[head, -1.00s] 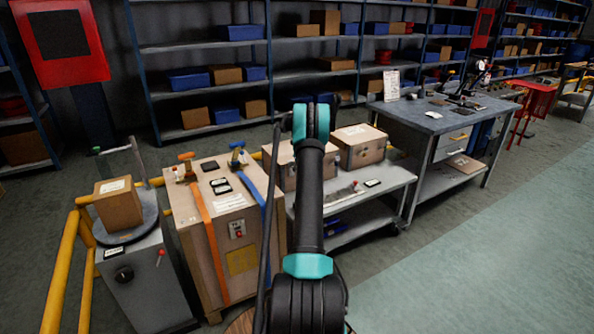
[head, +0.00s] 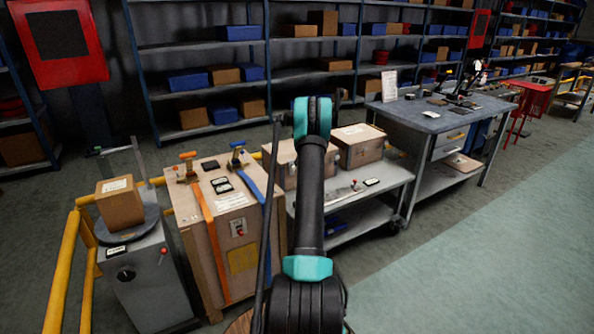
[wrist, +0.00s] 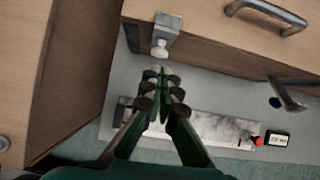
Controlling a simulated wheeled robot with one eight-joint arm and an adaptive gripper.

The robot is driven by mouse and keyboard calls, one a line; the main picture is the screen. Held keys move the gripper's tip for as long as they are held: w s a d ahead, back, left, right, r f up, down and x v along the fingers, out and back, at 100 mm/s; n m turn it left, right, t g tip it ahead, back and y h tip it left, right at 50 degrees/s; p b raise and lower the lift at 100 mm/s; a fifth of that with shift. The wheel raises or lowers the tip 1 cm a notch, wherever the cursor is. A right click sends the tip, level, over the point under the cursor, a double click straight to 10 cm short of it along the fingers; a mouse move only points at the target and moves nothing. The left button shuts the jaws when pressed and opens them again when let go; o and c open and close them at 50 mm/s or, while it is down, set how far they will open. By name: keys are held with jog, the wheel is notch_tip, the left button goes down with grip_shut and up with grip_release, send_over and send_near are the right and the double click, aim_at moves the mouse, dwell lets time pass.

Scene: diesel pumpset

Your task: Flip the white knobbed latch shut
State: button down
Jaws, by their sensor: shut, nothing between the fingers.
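The white knobbed latch (wrist: 160,47) shows in the wrist view, on a grey metal bracket at the lower edge of a wooden case (wrist: 225,45). Its knob hangs down just past my fingertips. My gripper (wrist: 160,74) is shut and empty, close to the knob; I cannot tell whether they touch. In the head view the latch and my gripper are hidden behind my own arm, which reaches toward the two wooden cases on the cart.
The cart top (head: 398,176) carries the cases and small items. A metal strip (wrist: 215,127) with a red knob lies below my fingers. A second wooden case (wrist: 70,80) stands left in the wrist view. A crate with orange and blue straps (head: 218,240) stands left of the cart.

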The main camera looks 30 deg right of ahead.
jog(key=r, duration=0.2)
jog(key=w+r, duration=0.1)
jog(key=r, duration=0.2)
jog(key=shift+w+r, duration=0.2)
jog(key=shift+r, duration=0.15)
